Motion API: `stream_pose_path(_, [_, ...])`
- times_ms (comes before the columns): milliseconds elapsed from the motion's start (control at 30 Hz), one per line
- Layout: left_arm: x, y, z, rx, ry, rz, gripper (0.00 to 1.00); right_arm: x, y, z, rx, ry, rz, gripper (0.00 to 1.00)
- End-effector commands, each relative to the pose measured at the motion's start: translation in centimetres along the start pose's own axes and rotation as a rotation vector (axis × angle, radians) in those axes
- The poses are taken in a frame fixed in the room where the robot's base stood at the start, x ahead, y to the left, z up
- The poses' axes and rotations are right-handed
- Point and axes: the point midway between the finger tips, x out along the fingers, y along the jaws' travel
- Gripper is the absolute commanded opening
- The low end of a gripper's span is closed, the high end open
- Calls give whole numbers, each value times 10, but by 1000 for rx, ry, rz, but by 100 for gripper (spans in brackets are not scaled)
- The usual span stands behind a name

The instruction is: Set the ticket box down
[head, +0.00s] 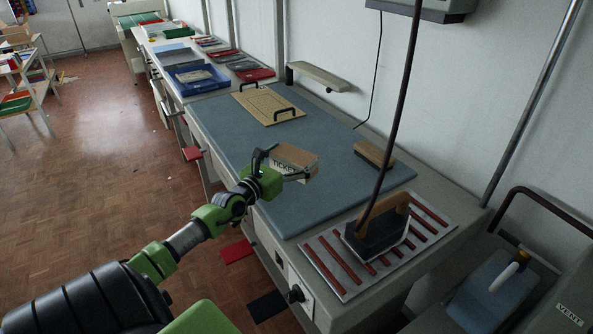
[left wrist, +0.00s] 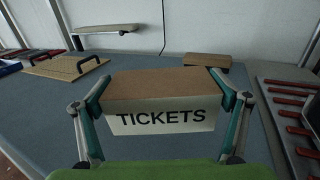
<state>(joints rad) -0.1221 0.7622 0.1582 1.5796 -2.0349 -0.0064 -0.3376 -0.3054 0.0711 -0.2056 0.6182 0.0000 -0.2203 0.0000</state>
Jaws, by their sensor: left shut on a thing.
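The ticket box (head: 294,160) is a small box with a brown top and a pale front marked TICKETS. My left gripper (head: 283,172) is shut on it, with one finger on each side. In the left wrist view the ticket box (left wrist: 160,103) sits level between the two fingers of the left gripper (left wrist: 162,100). The box is over the blue-grey table pad (head: 229,126); I cannot tell whether its underside touches the pad. My right gripper is not in view.
A wooden block (head: 374,153) lies at the pad's right rear. A board with two black handles (head: 266,103) lies farther back. An iron (head: 377,227) stands on a red-striped rest (head: 323,262) at the right. The pad around the box is clear.

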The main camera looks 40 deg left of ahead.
Motion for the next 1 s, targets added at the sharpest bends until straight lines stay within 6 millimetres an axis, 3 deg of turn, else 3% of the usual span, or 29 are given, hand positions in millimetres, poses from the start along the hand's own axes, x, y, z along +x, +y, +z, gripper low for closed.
stream_pose_path(300, [19,2,-22,2,-2,1,65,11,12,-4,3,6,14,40])
stream_pose_path(500, [18,2,-48,1,-2,2,65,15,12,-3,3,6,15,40])
stream_pose_path(933, [18,1,-55,0,-2,1,65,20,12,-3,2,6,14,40])
stream_pose_path(967, [18,1,-54,0,-1,1,98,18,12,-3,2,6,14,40])
stream_pose_path(1000, [18,1,-54,0,0,1,100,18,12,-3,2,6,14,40])
